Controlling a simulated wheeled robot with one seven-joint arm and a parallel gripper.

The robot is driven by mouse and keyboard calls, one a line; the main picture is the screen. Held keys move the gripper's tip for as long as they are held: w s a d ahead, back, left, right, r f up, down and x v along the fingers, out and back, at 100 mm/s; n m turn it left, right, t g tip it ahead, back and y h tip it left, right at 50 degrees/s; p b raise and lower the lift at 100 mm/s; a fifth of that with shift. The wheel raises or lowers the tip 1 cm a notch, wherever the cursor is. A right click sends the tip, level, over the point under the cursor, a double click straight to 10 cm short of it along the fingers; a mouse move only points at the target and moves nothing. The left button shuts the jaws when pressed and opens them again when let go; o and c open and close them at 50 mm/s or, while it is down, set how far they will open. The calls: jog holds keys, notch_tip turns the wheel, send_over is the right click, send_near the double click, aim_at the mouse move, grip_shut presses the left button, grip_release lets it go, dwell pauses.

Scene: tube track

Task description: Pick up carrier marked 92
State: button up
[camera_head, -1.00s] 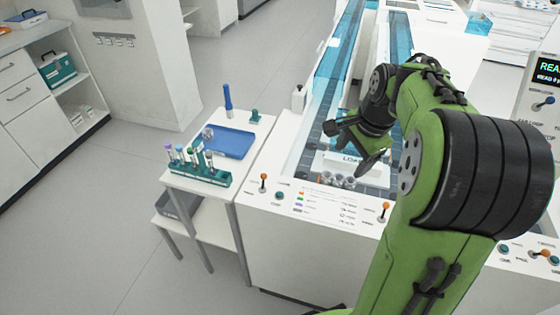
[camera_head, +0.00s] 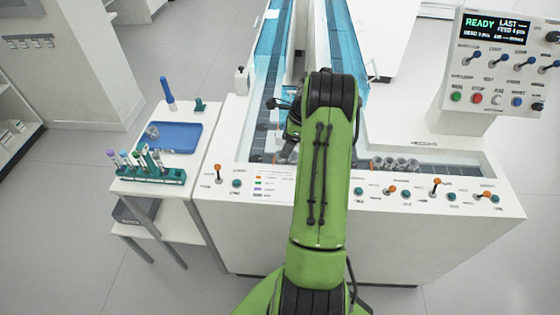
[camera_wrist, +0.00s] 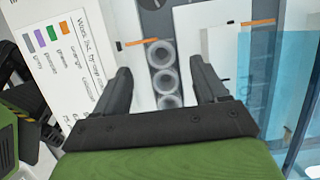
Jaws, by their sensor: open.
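Several ring-shaped carriers (camera_wrist: 164,79) stand in a row on the grey track lane in the wrist view. My gripper (camera_wrist: 160,65) is open and empty, with one dark finger on each side of the row. No number can be read on these carriers, so I cannot tell which one is marked 92. More round carriers (camera_head: 395,163) stand on the track to the right of my arm.
A label card (camera_wrist: 70,55) with coloured squares lies left of the lane. Blue clear covers (camera_head: 268,62) run along the track. A tube rack (camera_head: 148,172) and blue tray (camera_head: 173,137) stand on the side table. The control panel (camera_head: 495,75) reads READY.

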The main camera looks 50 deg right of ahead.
jog(key=b+x, duration=0.2)
jog(key=x, duration=0.3)
jog(key=shift+f, duration=0.2)
jog(key=shift+r, duration=0.1)
jog(key=shift+d, duration=0.1)
jog(key=c, duration=0.9)
jog(key=shift+r, duration=0.1)
notch_tip(320, 180, up, 15)
jog(key=p, duration=0.9)
